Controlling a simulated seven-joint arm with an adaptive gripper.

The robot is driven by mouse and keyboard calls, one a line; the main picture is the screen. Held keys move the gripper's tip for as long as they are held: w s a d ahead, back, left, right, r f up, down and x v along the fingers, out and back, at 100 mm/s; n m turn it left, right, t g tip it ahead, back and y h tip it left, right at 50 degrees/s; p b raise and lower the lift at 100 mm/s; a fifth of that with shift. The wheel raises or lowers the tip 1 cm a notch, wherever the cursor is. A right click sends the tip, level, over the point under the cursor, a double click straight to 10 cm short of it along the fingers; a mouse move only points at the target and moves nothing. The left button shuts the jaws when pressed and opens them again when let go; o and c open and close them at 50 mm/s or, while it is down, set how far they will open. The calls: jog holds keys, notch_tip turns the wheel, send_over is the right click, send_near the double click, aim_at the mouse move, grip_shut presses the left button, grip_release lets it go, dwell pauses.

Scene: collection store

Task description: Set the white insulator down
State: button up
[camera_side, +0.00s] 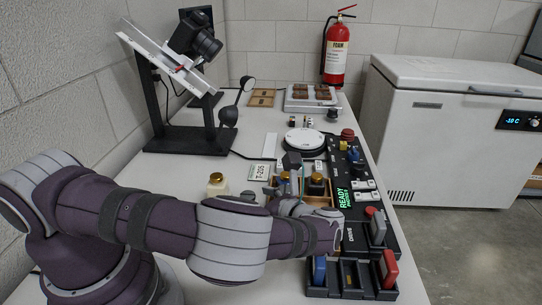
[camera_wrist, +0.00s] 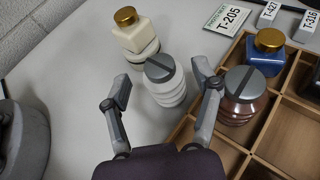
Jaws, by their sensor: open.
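The white insulator (camera_wrist: 167,91), a ribbed white body with a grey slotted cap, stands upright on the bare table in the wrist view, just left of the wooden tray (camera_wrist: 178,132). My gripper (camera_wrist: 163,82) is open, with one finger on each side of the insulator. Gaps show between the fingers and its body, so it is not gripped. In the side view I cannot make out the insulator clearly near my gripper. A brown ribbed insulator (camera_wrist: 240,98) with a similar cap stands in a tray compartment, close beside the right finger.
A cream bottle (camera_wrist: 132,35) with a gold cap stands behind the white insulator. A blue gold-capped bottle (camera_wrist: 264,56) sits in the tray. A T-205 card (camera_wrist: 228,17) lies beyond. A black control panel (camera_side: 343,197) lies right of the tray. The table left of the insulator is clear.

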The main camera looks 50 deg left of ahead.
jog(key=shift+x, duration=1.25)
jog(key=shift+r, duration=0.1)
grip_shut()
